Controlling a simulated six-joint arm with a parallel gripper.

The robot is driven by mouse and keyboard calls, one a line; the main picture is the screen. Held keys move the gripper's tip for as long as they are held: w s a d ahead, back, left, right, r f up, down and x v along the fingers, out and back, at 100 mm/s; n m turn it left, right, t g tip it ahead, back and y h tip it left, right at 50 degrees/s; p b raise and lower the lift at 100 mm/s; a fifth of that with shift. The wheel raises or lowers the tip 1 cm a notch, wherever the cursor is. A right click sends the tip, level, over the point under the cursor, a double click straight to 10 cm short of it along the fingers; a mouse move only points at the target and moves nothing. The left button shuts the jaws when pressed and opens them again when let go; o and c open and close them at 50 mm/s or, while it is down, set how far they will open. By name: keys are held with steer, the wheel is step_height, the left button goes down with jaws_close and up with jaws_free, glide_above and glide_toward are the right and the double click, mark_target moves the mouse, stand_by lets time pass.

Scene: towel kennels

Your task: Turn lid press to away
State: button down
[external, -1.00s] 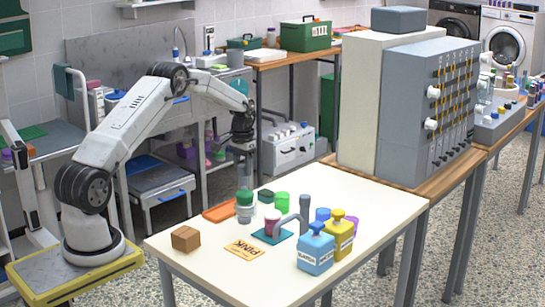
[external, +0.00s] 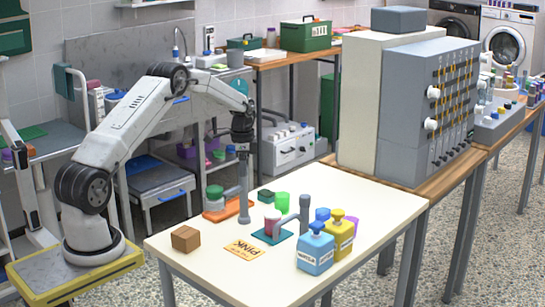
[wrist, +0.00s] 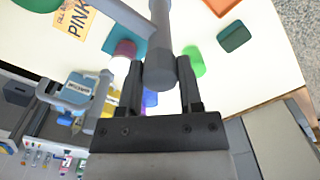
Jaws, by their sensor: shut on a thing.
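My gripper (external: 243,152) is shut around the upper end of an upright grey rod (external: 244,190). The rod also shows between the fingers in the wrist view (wrist: 160,40). Its lower end is close to the table; I cannot tell whether it touches. To its right stands a grey post with a side arm (external: 305,214), apparently the lid press. The cup also shows in the wrist view (wrist: 125,47).
A green-lidded jar (external: 215,194) stands on an orange mat (external: 238,207). A green cup (external: 283,201) and dark green block (external: 266,196) are behind the teal mat. Blue (external: 316,250) and yellow (external: 340,236) bottles stand right. A brown box (external: 185,239) and PINK card (external: 243,249) lie in front.

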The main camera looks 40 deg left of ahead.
steer(key=shift+r, duration=0.1)
stand_by(0.3)
steer(key=shift+c, duration=1.2)
jaws_free()
steer(key=shift+r, duration=3.85)
steer(key=shift+d, duration=0.1)
